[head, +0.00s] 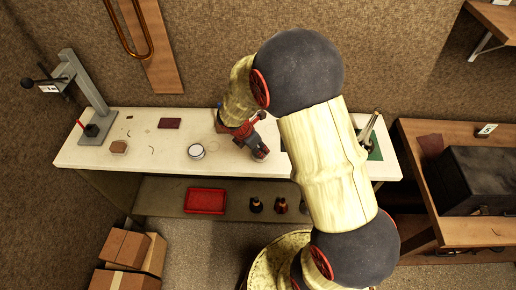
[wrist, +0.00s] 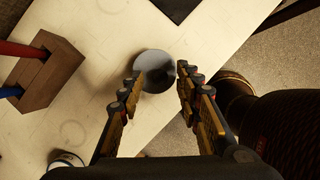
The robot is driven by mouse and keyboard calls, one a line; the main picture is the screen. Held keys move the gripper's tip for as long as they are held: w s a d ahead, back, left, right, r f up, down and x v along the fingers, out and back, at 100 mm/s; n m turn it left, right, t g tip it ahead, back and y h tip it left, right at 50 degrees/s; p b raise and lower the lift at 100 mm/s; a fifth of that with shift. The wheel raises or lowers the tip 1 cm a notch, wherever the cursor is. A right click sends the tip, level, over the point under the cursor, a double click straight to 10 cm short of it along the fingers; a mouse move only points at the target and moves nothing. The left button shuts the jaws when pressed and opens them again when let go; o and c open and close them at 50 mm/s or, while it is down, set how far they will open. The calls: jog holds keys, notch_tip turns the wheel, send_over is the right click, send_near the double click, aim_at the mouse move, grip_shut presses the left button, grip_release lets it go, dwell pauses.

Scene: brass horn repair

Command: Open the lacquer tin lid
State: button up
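A round, flat grey top (wrist: 152,62), possibly the lacquer tin's lid, lies ahead of my gripper (wrist: 160,75) in the wrist view, near the bench's front edge. The fingers are apart, with the disc seen between and beyond the tips. I cannot tell its height or whether the fingers touch it. In the head view my gripper (head: 261,152) points down over the bench; my arm hides that disc. A white-topped round container (head: 196,151) stands left of the gripper. A similar round item (wrist: 66,160) shows partly at the wrist view's lower left.
The pale bench (head: 170,160) holds a dark red block (head: 169,123) and a stand (head: 92,95). A wooden block (wrist: 45,75) with red and blue handles stands beside the disc. A dark mat (wrist: 178,6) lies beyond. A red tray (head: 205,201) is on the shelf below.

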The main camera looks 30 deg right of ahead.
jog(key=shift+c, duration=0.5)
jog(key=c, duration=0.7)
grip_shut()
